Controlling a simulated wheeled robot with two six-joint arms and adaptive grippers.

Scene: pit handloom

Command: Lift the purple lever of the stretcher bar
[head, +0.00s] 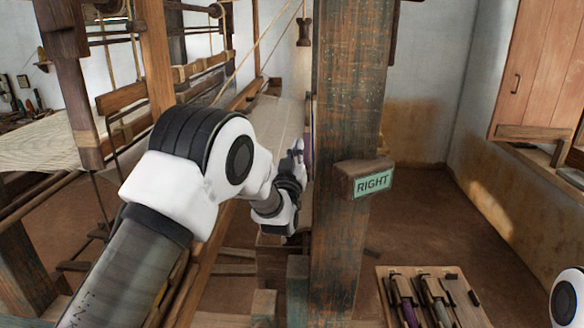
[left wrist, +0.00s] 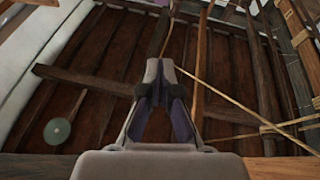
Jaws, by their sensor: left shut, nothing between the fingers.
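My left gripper (head: 297,150) is at the end of the arm reaching in from the left, beside the left edge of the thick wooden post. Its fingers point up. In the left wrist view the fingertips (left wrist: 160,68) meet, and nothing is held between them. A small purple patch shows at the fingers in the head view; I cannot tell if it is the purple lever or the finger pads. The stretcher bar cannot be made out; the post and my arm hide part of the pale cloth (head: 272,122). My right gripper is out of view.
The wooden post (head: 343,245) bears a green RIGHT sign (head: 372,184) and stands close to my left gripper. Loom beams and cords fill the left. A board (head: 452,318) with purple and grey-handled tools lies low at right. Floor (head: 425,220) behind it is clear.

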